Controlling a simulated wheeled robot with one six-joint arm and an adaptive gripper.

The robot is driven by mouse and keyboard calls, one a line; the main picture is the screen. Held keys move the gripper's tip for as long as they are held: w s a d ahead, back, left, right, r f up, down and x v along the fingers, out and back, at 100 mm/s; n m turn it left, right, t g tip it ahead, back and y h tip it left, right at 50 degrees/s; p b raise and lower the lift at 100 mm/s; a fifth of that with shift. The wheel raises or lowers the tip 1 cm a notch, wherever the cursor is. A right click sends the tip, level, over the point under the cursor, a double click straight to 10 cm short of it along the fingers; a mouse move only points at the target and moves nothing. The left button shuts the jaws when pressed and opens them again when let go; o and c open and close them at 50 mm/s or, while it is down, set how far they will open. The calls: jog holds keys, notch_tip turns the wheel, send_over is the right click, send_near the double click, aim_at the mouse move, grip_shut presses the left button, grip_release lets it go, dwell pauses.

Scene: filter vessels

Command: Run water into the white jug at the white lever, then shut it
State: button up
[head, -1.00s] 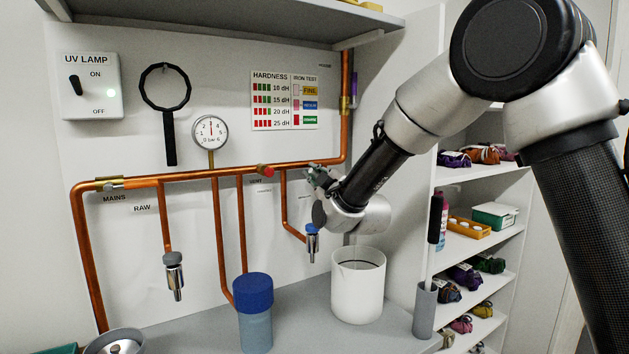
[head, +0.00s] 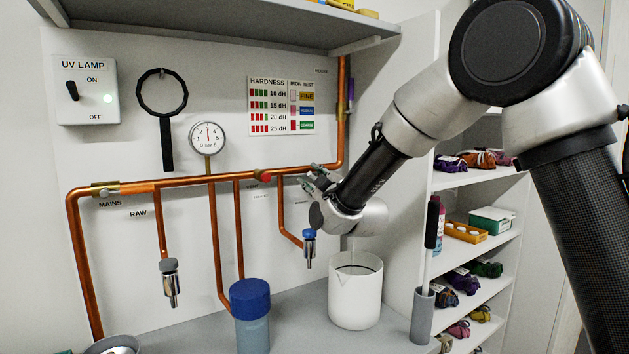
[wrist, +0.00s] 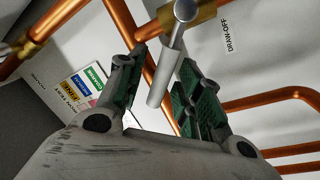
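The white jug (head: 352,300) stands upright and open on the grey counter, below and right of my gripper. My gripper (head: 318,180) is at the right end of the copper pipework, by the wall. In the wrist view a pale lever (wrist: 160,82) hangs from a brass fitting (wrist: 196,12) near a DRAW-OFF label. My gripper's two green-padded fingers are spread on either side of it, with gaps showing. In the head view my gripper and wrist hide the lever. A thin pale line shows above the jug; I cannot tell whether it is spout or water. The jug's inside bottom is hidden.
A blue-lidded container (head: 251,318) stands left of the jug, and a grey holder with a brush (head: 424,312) stands close on its right. A blue-topped tap (head: 309,245) hangs left of the jug. Shelves (head: 470,255) with small items are at the right.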

jog(key=shift+s, duration=0.1)
jog(key=v, duration=1.2)
